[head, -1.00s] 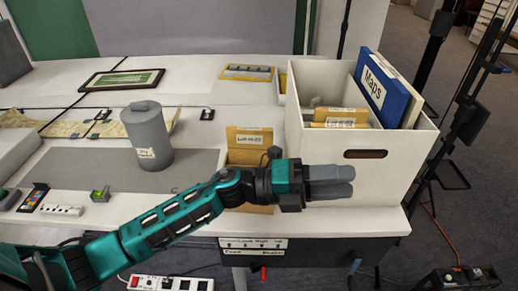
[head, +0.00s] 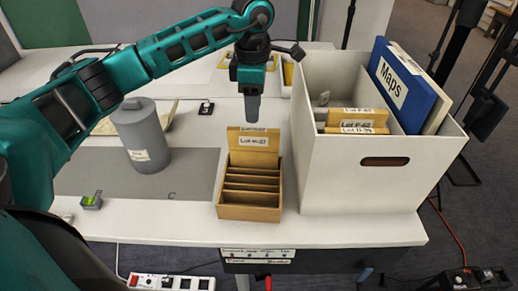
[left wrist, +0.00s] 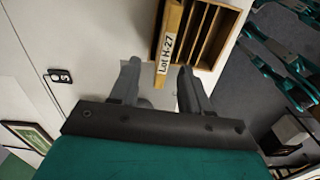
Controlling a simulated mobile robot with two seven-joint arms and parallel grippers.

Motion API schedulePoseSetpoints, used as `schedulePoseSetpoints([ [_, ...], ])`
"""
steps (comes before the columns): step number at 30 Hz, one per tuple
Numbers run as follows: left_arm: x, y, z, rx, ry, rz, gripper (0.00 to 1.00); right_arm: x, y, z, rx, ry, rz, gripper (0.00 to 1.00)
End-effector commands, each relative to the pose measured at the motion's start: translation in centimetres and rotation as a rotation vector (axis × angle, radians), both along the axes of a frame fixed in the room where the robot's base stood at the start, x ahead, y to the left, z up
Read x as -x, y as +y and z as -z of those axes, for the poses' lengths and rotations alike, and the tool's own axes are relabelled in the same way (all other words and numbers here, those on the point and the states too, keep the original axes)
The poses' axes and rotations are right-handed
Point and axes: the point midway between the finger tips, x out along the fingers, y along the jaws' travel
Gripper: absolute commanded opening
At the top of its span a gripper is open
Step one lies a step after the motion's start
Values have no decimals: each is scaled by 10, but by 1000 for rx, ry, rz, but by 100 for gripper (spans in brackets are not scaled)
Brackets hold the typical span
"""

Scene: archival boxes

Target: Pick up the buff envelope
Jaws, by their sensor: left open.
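A buff envelope (head: 253,154) labelled Lot H-27 stands upright in the rearmost slot of a tan slotted rack (head: 248,213); its lower part is hidden. My left gripper (head: 252,118) points down just above and behind the envelope's top edge, apart from it as far as I can tell. My right gripper is not in view.
A white box (head: 340,190) with more buff envelopes (head: 358,120) and a blue Maps folder (head: 403,88) stands close right of the rack. A grey lidded canister (head: 142,135) stands left on a grey mat (head: 190,185). The rack's front slots look empty.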

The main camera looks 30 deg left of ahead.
Motion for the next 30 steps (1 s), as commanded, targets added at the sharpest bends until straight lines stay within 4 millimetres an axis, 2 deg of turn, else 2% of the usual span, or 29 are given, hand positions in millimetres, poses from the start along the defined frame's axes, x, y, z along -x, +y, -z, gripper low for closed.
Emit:
schedulePoseSetpoints([
  [1,1,0,13,1,6,0,47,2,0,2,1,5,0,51],
  [6,1,-1,43,5,4,1,47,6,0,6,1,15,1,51],
  [14,2,-2,65,5,3,2,47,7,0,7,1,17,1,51],
  [21,7,-1,99,7,3,1,47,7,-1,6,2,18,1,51],
  [25,7,-1,110,5,1,0,47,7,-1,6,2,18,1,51],
  [30,7,-1,111,6,-1,1,47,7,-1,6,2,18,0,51],
])
